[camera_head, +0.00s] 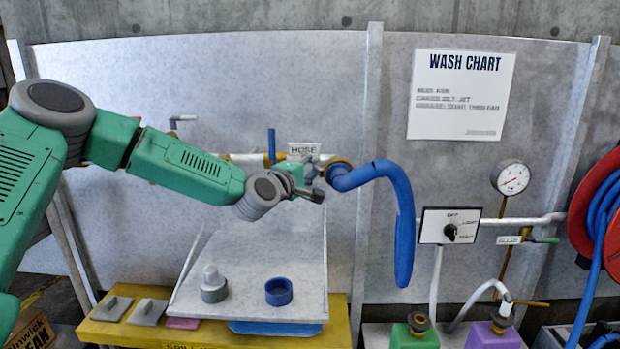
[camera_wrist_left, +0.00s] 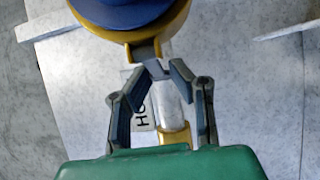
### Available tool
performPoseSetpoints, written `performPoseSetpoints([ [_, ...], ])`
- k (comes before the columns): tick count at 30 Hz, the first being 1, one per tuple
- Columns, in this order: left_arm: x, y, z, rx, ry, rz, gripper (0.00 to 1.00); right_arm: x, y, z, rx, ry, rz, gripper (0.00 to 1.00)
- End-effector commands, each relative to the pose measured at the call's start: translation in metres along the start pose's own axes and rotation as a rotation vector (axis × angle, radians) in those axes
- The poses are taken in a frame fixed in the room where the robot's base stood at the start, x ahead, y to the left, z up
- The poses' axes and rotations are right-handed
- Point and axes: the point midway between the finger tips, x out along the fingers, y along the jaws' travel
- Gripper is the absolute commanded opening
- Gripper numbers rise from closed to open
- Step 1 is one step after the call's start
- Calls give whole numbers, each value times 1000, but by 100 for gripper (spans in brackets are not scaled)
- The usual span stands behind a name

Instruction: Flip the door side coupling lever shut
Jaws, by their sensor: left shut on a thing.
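The brass hose coupling (camera_head: 340,162) sits on the wall pipe at the end of the thick blue hose (camera_head: 376,175). In the left wrist view the coupling shows as a brass ring (camera_wrist_left: 172,36) around the blue hose end (camera_wrist_left: 120,12). A short brass lever (camera_wrist_left: 146,51) sticks out of the ring toward my gripper. My left gripper (camera_head: 312,188) is at the coupling's left side. In the left wrist view its fingers (camera_wrist_left: 165,70) converge at the lever tip and are shut on it. The coupling's far side is hidden. My right gripper is not in view.
A HOSE label (camera_head: 303,148) is above the pipe. A tilted grey tray (camera_head: 240,311) below holds a grey fitting and a blue ring. A switch box (camera_head: 435,226) and gauge (camera_head: 512,178) are to the right. The hose hangs close right of my gripper.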

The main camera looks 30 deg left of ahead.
Motion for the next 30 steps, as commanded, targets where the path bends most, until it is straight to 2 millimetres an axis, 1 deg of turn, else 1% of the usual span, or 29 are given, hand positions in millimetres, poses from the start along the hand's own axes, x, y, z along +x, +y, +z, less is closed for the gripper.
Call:
performPoseSetpoints([
  [1,2,-4,-4,-3,-16,5,0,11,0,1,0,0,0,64],
  [3,3,-4,-4,-2,-44,2,0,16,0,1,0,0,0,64],
  [14,3,-2,-2,1,-70,-5,0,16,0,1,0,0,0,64],
  [15,3,-2,-2,1,-70,-5,21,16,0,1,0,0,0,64],
  [16,3,-3,-2,1,-70,-5,32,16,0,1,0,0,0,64],
  [17,3,-3,-2,1,-70,-5,38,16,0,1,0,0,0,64],
  [26,2,-1,0,2,-72,-4,38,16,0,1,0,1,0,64],
  [29,-4,0,0,1,-71,-3,38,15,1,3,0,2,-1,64],
  [30,-8,-1,0,0,-72,-4,38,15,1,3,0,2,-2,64],
])
